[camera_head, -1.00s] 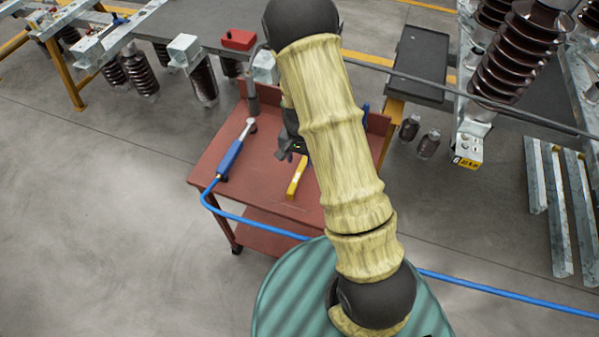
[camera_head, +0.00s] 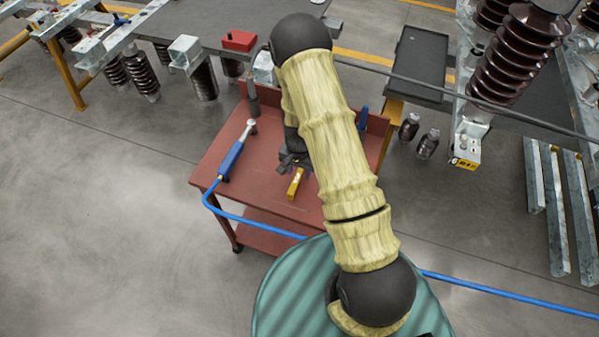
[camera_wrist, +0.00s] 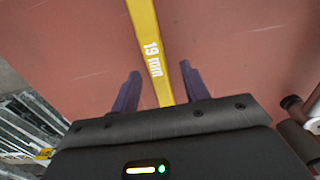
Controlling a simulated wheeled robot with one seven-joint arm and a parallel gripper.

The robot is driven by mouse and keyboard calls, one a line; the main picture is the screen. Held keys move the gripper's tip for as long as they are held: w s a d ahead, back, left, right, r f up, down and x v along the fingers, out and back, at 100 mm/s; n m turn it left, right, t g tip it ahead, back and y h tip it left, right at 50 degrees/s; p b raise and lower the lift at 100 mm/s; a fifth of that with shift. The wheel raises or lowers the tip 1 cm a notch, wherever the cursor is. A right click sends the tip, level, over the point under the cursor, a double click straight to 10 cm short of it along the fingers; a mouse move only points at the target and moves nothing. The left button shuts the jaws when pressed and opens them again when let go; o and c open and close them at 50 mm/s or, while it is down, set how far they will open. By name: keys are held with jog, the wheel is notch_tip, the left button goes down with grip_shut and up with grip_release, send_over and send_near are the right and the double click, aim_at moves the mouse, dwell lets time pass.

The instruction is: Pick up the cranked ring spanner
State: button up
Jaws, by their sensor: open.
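The spanner is a yellow bar (camera_head: 295,184) lying on the red-brown trolley top (camera_head: 222,155). In the wrist view the yellow bar (camera_wrist: 148,42) carries the marking "19 mm" and runs from the top edge down between my fingers; its ends are out of sight. My gripper (camera_head: 293,164) is over the far part of the bar, which it hides in the head view. In the wrist view my gripper (camera_wrist: 163,88) is open, one purple-grey finger on each side of the bar. The right finger looks closer to the bar; I cannot tell whether it touches.
A blue-handled tool (camera_head: 232,158) lies on the trolley's left side. A dark upright object (camera_head: 252,98) stands at its back left corner, and a blue item (camera_head: 362,118) is at the back right. Dark cylindrical parts (camera_wrist: 292,103) show at the wrist view's right edge.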

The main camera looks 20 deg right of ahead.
jog(key=shift+f, duration=0.85)
jog(key=c, duration=0.8)
jog(key=shift+a, duration=0.1)
grip_shut()
